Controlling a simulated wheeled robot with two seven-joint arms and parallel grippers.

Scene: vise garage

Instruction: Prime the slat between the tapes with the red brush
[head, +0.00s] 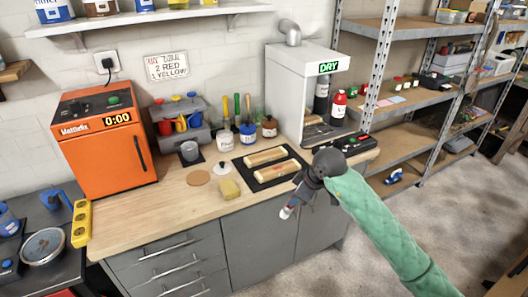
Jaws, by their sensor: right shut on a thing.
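Two pale wooden slats lie side by side on a black mat (243,165) on the workbench, a back slat (266,157) and a front slat (276,172). The front slat shows darker marks near its ends that look like tape; details are too small to tell. My right gripper (291,207) is in front of the mat, near the counter's front edge, pointing down and shut on what looks like the red brush (285,213). Only a small pale and reddish end of it shows; the gripper hides the rest. My left gripper is out of view.
A white DRY cabinet (290,85) stands behind right. An orange oven (103,150) is far left.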

